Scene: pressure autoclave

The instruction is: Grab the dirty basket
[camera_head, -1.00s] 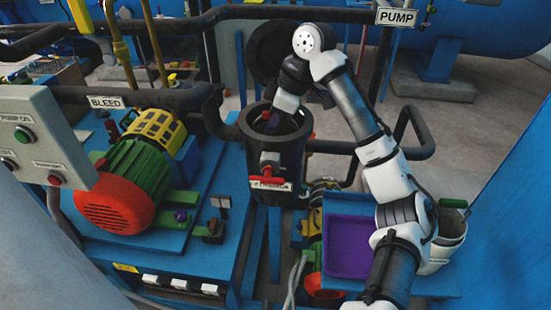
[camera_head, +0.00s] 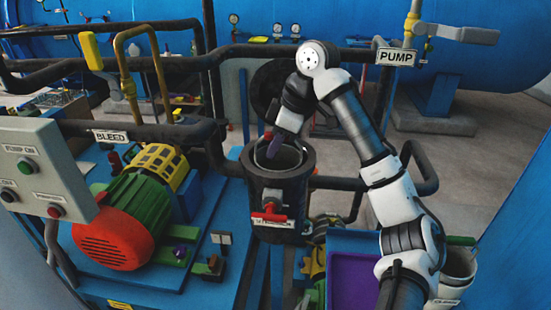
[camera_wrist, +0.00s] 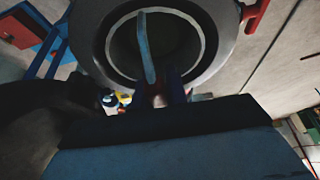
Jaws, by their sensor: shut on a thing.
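The dirty basket (camera_head: 262,156) shows as a pale rim in the mouth of the dark upright vessel (camera_head: 277,190). Most of its body is hidden inside. In the wrist view, a narrow blue-grey handle (camera_wrist: 145,45) crosses the basket's round opening. My gripper (camera_head: 275,146), with purple fingers, points down at the basket. It is shut on the basket by this handle; the fingertips also show at the handle's lower end in the wrist view (camera_wrist: 165,93).
The round dark lid (camera_head: 268,90) stands open behind the vessel. A red valve (camera_head: 268,213) sits on its front. A purple tray (camera_head: 352,282) lies on the blue table at lower right, beside a white bucket (camera_head: 458,272). Pipes and a red-green motor (camera_head: 125,232) flank the vessel.

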